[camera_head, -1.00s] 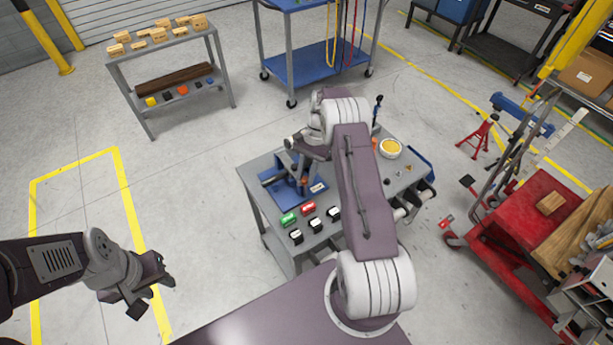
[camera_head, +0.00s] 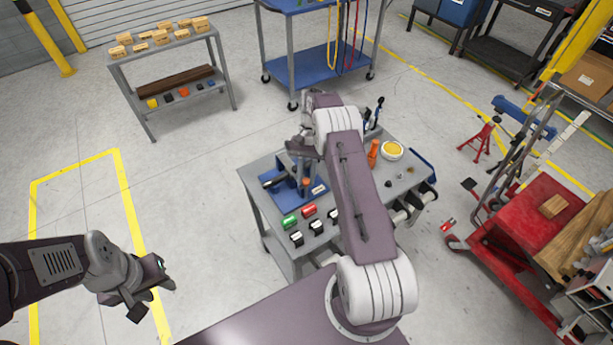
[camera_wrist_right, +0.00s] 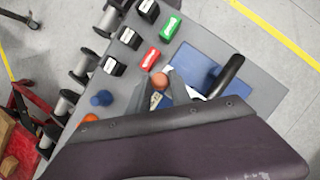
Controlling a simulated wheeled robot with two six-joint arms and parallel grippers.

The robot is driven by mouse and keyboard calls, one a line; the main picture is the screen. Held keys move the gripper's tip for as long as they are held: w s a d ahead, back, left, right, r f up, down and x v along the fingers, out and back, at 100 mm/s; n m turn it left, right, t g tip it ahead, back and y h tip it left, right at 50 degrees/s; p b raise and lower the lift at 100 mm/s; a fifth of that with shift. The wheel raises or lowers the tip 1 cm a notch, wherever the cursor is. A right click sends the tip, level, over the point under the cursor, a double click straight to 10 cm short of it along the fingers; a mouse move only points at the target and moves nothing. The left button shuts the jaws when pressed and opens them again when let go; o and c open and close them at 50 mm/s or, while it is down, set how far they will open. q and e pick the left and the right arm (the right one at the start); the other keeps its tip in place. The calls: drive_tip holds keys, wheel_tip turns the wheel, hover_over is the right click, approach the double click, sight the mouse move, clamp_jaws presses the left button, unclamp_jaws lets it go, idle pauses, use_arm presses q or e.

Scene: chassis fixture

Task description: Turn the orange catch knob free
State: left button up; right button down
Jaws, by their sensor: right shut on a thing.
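The orange catch knob (camera_head: 305,183) stands on the blue fixture (camera_head: 285,193) on the grey cart. In the right wrist view the orange knob (camera_wrist_right: 159,80) sits between the fingertips of my right gripper (camera_wrist_right: 161,89), which is shut on it. The blue fixture (camera_wrist_right: 197,62) also carries a black handle (camera_wrist_right: 228,74); the handle shows in the head view (camera_head: 275,181). My right wrist hides part of the fixture in the head view. My left gripper (camera_head: 154,297) is open and empty over the floor, left of the cart.
A green block (camera_head: 289,221), a red block (camera_head: 309,210) and black-and-white blocks lie on the cart's near side. An orange handle (camera_head: 373,152) and a yellow-filled bowl (camera_head: 392,150) are at its right. The floor left of the cart is clear.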

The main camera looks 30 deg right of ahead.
drive_tip(key=shift+r, duration=0.1)
drive_tip(key=c, duration=1.2)
unclamp_jaws()
drive_tip(key=shift+w+d+r, duration=0.1)
drive_tip(key=shift+w+r, duration=0.1)
drive_tip(key=shift+r, duration=0.1)
drive_tip(key=p+v, duration=0.5)
drive_tip(key=v, duration=0.3)
drive_tip(key=shift+s+r, duration=0.15)
drive_tip(key=shift+r, duration=0.05)
